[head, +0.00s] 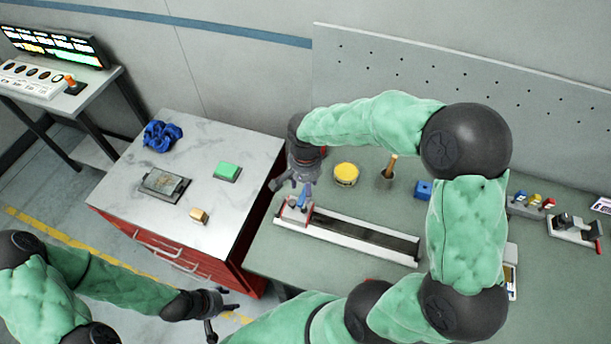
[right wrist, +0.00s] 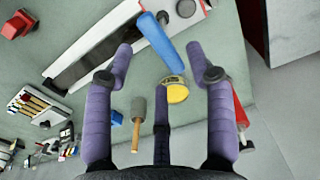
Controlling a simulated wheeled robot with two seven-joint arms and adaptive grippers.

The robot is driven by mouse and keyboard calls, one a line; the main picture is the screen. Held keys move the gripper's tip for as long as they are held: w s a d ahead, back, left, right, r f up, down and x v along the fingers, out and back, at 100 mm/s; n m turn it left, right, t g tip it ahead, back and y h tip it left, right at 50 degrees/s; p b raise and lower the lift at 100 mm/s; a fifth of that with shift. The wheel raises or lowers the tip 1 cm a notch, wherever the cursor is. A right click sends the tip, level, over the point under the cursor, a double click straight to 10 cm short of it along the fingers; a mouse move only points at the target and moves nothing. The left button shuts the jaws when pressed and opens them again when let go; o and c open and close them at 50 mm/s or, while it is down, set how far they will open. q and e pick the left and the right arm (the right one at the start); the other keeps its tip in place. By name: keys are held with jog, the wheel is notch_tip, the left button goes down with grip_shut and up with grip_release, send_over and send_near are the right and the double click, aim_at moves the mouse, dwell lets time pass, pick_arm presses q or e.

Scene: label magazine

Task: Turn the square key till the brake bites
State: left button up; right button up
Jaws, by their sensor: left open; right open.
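A blue bar handle (head: 303,197), which looks like the key, stands at the red-blocked left end of a long pale magazine rail (head: 355,228) on the green bench. Its square section cannot be made out. My right gripper (head: 297,186) is over that end, fingers pointing down. In the right wrist view the blue bar (right wrist: 162,43) lies between and beyond the spread purple fingers (right wrist: 160,68), with no clear grip on it. The rail (right wrist: 105,45) runs off to the left there. My left gripper (head: 226,310) is open and empty at the lower left, away from the bench.
A red cabinet (head: 190,262) with a marble top carries a blue cloth (head: 162,136), a green block (head: 227,171) and a metal tray (head: 164,186).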

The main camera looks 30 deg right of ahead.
jog(key=shift+f, duration=2.55)
grip_shut()
jog(key=shift+s+a+m+b, duration=0.1)
jog(key=shift+m+b, duration=1.4)
jog(key=shift+m, duration=0.1)
jog(key=shift+f+m+b, duration=0.1)
jog(key=shift+m+b, duration=0.25)
jog(key=shift+m, duration=0.15)
jog(key=shift+s+a+m+b, duration=0.1)
jog(key=shift+m+b, duration=0.6)
jog(key=shift+m, duration=0.3)
